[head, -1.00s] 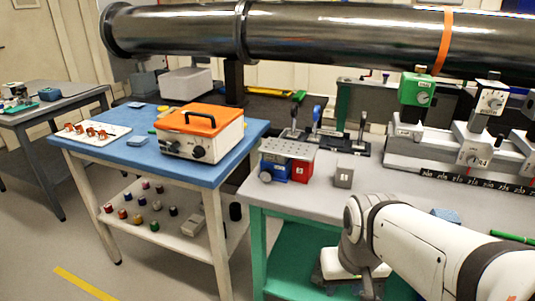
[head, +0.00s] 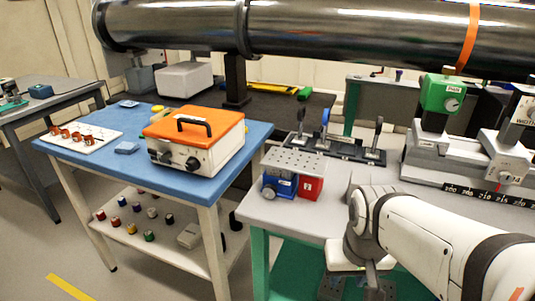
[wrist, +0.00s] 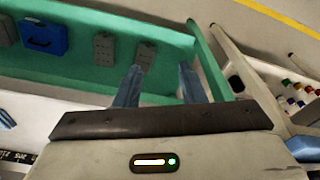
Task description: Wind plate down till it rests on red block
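The grey perforated plate (head: 297,162) sits level on top of a blue jack (head: 283,185) near the left end of the grey bench. A round grey knob (head: 268,192) is on the jack's left side. The red block (head: 311,187) stands right of the jack, under the plate's right part; I cannot tell whether there is a gap between them. My gripper (wrist: 158,82) shows in the wrist view with its two fingers apart and nothing between them. It is away from the jack, to its right and in front of the bench; the head view does not show the fingertips clearly.
A blue table (head: 90,160) with an orange-lidded box (head: 195,138) stands left of the bench. Small clamps (head: 340,148) stand behind the plate, and a long black pipe (head: 350,40) runs overhead. The wrist view shows a green shelf (wrist: 75,75) holding a blue case (wrist: 43,36).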

